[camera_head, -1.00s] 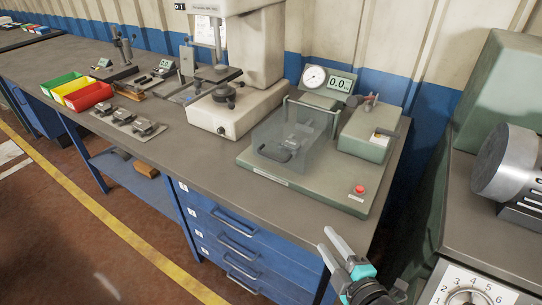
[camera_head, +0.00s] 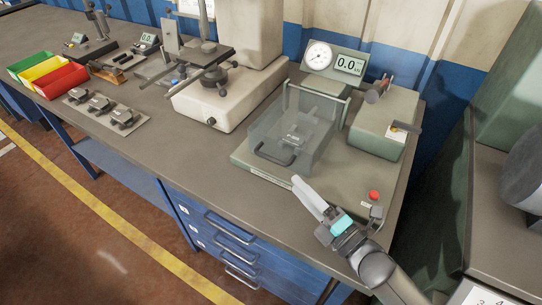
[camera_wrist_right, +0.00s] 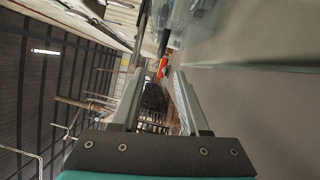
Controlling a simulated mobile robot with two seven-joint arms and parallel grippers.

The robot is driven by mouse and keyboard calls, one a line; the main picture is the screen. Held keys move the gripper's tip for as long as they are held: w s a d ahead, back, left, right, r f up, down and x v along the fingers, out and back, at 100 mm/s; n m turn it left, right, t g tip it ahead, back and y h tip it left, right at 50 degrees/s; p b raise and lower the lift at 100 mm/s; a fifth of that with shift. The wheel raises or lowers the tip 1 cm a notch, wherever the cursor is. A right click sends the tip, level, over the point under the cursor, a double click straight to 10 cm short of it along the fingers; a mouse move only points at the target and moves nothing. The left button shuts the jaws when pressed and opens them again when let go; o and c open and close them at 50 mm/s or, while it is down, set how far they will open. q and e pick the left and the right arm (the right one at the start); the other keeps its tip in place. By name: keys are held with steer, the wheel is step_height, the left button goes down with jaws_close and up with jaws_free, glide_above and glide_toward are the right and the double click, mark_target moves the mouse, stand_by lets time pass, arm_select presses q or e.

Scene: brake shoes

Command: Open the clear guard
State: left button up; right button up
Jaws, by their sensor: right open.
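The clear guard (camera_head: 318,150) is a see-through box on the green test machine base (camera_head: 330,185). It is down over a small fixture, which shows through it. A dark bar handle (camera_head: 272,156) is on its front face. My right gripper (camera_head: 307,192) is open and empty, just in front of the guard's lower front edge and apart from the handle. In the right wrist view its two fingers (camera_wrist_right: 160,95) stand apart with nothing between them. My left gripper is not in view.
A red button (camera_head: 374,195) stands on the base right of my right gripper. A dial and display panel (camera_head: 335,60) is behind the guard. A white press (camera_head: 215,105) stands to the left. Green, yellow and red bins (camera_head: 45,72) are at far left. The bench front is clear.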

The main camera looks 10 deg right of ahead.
mark_target(271, 157)
steer(key=b+x, duration=0.1)
steer(key=x, duration=0.8)
steer(key=shift+w+a, duration=0.1)
steer(key=shift+w, duration=0.3)
steer(key=shift+w+a, duration=0.2)
steer(key=shift+w, duration=0.05)
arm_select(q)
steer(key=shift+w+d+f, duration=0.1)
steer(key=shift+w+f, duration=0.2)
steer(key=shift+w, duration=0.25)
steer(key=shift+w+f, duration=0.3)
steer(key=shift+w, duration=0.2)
arm_select(e)
steer(key=shift+w+a, duration=0.2)
steer(key=shift+w, duration=0.1)
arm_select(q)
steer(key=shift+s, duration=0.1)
arm_select(e)
jaws_close()
